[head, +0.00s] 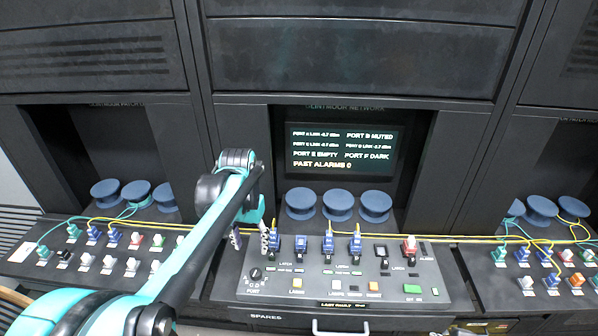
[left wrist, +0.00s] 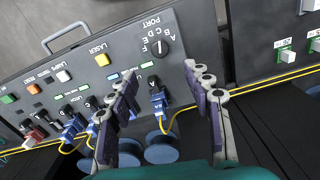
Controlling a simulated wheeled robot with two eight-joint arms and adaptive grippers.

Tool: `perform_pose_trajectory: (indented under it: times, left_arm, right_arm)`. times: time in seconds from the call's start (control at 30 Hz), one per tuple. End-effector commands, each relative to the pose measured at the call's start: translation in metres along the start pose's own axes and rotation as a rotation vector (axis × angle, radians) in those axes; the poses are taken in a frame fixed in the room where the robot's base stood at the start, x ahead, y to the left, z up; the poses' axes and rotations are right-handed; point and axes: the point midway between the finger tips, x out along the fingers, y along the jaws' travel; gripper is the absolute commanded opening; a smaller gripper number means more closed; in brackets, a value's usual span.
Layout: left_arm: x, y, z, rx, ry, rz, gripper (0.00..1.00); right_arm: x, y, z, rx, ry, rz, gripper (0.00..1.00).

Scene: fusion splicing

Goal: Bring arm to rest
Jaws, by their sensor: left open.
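My left arm reaches in from the lower left in the head view. My left gripper (head: 251,240) is open at the left end of the middle grey console (head: 315,285). In the left wrist view its two fingers (left wrist: 160,78) stand wide apart with nothing held. A blue connector (left wrist: 158,100) with a yellow cable shows in the gap between them, seated in the console; I cannot tell how close the fingers are to it. The black port dial (head: 255,273) is just below the gripper in the head view. My right arm is not in view.
Behind the console, a screen (head: 341,150) reads "PORT B MUTED", "PORT E EMPTY", "PORT F DARK" and "PAST ALARMS 0". Blue spools (head: 338,205) stand below it. More blue connectors (head: 328,245), a red part (head: 409,247) and yellow cables (head: 480,238) are obstacles. Side consoles (head: 95,255) flank it.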

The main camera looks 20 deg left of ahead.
Motion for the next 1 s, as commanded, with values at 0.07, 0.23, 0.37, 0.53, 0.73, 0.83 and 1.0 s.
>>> perform_pose_trajectory:
  times: [0.07,0.23,0.37,0.53,0.73,0.83,1.0]
  left_arm:
    - [0.000,0.001,0.001,0.001,0.002,0.000,0.50]
    - [-0.001,0.015,0.017,0.013,0.064,-0.007,0.50]
    - [0.002,0.037,0.043,0.036,0.183,-0.014,0.50]
    - [0.016,0.064,0.082,0.065,0.364,-0.008,0.50]
    - [0.039,0.085,0.115,0.090,0.536,0.015,0.50]
    - [0.047,0.091,0.123,0.098,0.587,0.025,0.50]
    - [0.051,0.094,0.128,0.102,0.622,0.033,0.50]
  right_arm:
    - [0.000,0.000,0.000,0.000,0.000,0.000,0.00]
    - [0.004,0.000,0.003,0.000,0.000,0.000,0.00]
    - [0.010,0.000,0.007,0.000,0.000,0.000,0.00]
    - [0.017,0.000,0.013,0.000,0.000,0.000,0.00]
    - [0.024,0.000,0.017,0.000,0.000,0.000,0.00]
    - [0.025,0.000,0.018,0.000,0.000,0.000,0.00]
    - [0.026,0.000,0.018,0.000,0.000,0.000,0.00]
